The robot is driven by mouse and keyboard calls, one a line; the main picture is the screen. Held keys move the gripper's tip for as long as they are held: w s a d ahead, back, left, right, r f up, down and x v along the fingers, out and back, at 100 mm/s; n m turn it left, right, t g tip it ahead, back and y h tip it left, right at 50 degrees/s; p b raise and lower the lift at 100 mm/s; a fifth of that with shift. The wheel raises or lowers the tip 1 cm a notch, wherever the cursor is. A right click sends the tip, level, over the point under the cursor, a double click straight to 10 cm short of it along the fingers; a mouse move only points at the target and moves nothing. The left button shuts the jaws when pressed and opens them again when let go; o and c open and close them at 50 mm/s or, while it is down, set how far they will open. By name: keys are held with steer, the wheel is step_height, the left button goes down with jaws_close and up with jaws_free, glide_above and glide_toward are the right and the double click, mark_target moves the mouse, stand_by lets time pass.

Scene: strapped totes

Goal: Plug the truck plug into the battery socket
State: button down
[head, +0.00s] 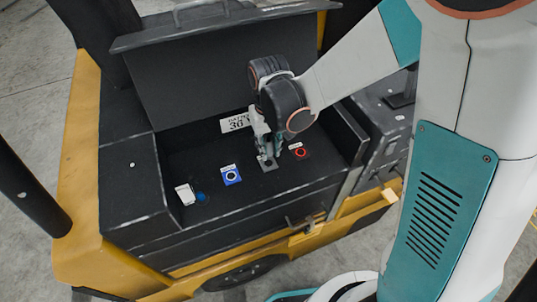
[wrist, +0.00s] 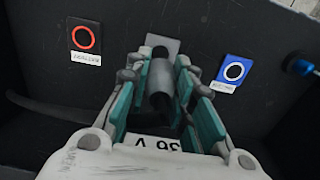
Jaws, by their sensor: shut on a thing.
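My gripper (head: 266,152) reaches down into the open compartment, between the red-ringed and blue-ringed sockets. In the wrist view its teal fingers (wrist: 163,72) are shut on a dark grey cylindrical plug (wrist: 159,92). The plug's far end is in front of or against a grey plate (wrist: 168,43); I cannot tell whether it is seated there. The red-ringed socket (head: 300,151) is to the right of my gripper and looks empty. The blue-ringed socket (head: 232,176) is to the left and looks empty. Their small labels are too small to read.
A white block (head: 185,194) with a blue connector (head: 200,197) stands at the compartment's left. A "36 V" label (head: 236,123) is on the back. The raised lid (head: 215,75) stands behind, and the dark side walls bound the space.

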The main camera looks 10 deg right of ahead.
mark_target(269, 136)
steer(key=shift+r, duration=0.55)
steer(key=shift+r+p, duration=2.1)
steer(key=shift+r, duration=0.95)
steer(key=shift+f, duration=0.1)
